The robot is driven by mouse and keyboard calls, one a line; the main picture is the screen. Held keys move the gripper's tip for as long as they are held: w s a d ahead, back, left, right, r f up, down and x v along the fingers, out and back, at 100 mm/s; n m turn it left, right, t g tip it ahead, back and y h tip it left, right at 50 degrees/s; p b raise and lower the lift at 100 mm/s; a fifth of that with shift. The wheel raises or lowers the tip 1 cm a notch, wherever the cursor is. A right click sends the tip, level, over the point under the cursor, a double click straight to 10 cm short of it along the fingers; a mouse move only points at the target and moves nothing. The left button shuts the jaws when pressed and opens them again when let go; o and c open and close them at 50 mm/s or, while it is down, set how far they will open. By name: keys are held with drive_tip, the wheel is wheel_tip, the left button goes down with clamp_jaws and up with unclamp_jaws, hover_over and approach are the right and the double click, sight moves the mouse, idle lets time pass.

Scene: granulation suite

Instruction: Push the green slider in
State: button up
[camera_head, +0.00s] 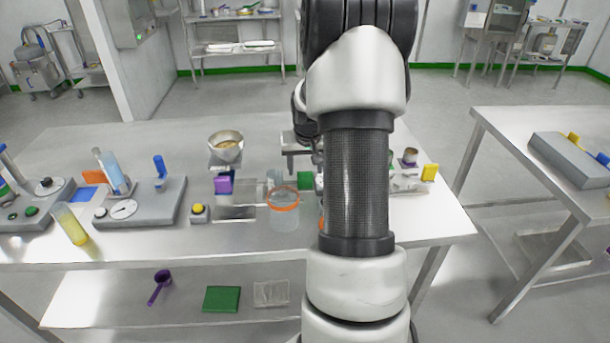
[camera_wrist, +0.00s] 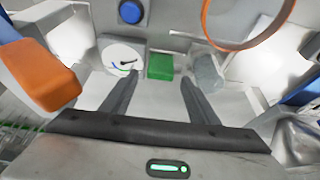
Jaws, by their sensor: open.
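The green slider (camera_wrist: 160,66) is a small green block in the wrist view, straight ahead between my fingertips in the picture. A green piece (camera_head: 306,180) that looks like it shows in the head view, just left of my arm. My gripper (camera_wrist: 160,80) is open and empty, with one finger on each side of the slider in the picture. Whether the fingers touch it or stop short, I cannot tell. In the head view my gripper (camera_head: 298,160) is over the table, partly hidden by my arm.
In the wrist view, a white dial (camera_wrist: 120,56) is left of the slider and a grey cylinder (camera_wrist: 208,73) right. A blue button (camera_wrist: 131,12), an orange-rimmed container (camera_wrist: 207,32) and an orange block (camera_wrist: 40,75) are near. The table's (camera_head: 400,234) front edge is clear.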

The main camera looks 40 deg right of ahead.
sight(305, 172)
drive_tip(key=shift+x, duration=1.9)
clamp_jaws()
drive_tip(key=w+a, duration=0.1)
drive_tip(key=a, duration=0.1)
drive_tip(key=w+a+b, duration=0.1)
drive_tip(key=w+a, duration=0.1)
drive_tip(key=a, duration=0.1)
drive_tip(key=w+a, duration=0.1)
drive_tip(key=a, duration=0.1)
drive_tip(key=shift+w+a+b, duration=0.15)
drive_tip(key=shift+w+b, duration=0.05)
drive_tip(key=shift+b, duration=0.2)
unclamp_jaws()
